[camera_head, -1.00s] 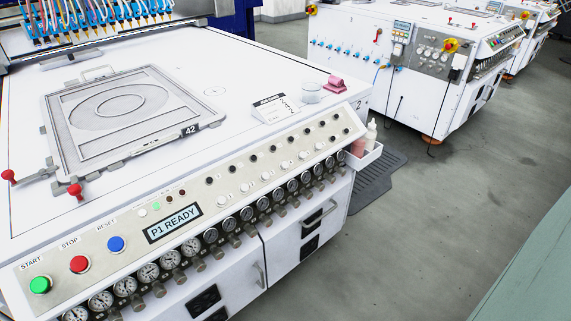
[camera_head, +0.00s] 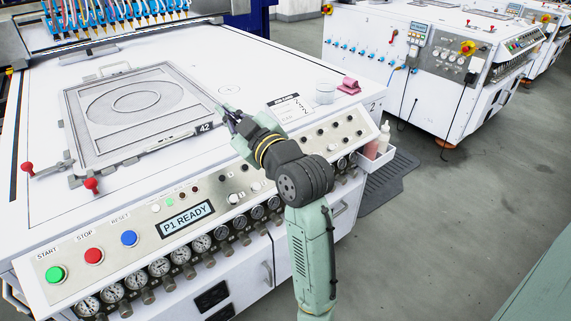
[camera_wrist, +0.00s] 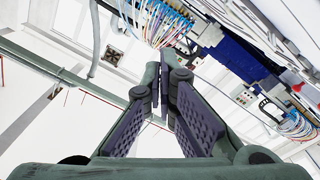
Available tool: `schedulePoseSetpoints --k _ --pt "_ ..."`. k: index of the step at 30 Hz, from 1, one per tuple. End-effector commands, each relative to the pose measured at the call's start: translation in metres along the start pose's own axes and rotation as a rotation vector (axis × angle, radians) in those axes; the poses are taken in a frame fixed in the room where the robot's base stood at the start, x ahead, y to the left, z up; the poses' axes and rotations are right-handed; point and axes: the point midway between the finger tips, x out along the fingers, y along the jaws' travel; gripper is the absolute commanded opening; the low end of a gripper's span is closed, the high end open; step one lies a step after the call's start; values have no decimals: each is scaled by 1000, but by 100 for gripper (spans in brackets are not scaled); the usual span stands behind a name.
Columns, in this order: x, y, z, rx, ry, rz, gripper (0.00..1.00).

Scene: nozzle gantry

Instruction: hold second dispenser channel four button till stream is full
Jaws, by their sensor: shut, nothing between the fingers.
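The dispenser machine's sloped control panel (camera_head: 110,263) runs along its front edge, with green START, red STOP and blue RESET buttons at left and a display reading "P1 READY" (camera_head: 186,218). Two rows of small black and white buttons sit right of the display; my arm covers part of them. My gripper (camera_head: 229,113) is shut and empty above the panel's upper edge, near the plate marked 42. In the wrist view my gripper (camera_wrist: 160,98) points toward the overhead hoses, not the panel. The labels of single channel buttons are too small to read.
A framed plate (camera_head: 130,100) lies on the white machine top, with red-knobbed clamps (camera_head: 92,185) at its left. A row of gauges (camera_head: 160,267) hangs below the panel. A bottle tray (camera_head: 376,157) juts from the right end. A second machine (camera_head: 430,75) stands behind.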

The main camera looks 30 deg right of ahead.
Motion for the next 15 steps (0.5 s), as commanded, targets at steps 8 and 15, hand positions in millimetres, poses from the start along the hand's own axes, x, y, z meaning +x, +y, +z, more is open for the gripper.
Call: schedulePoseSetpoints --k 8,15 --pt "-97 70 99 -16 -240 52 0" --pt "-130 82 122 -17 -300 56 0"
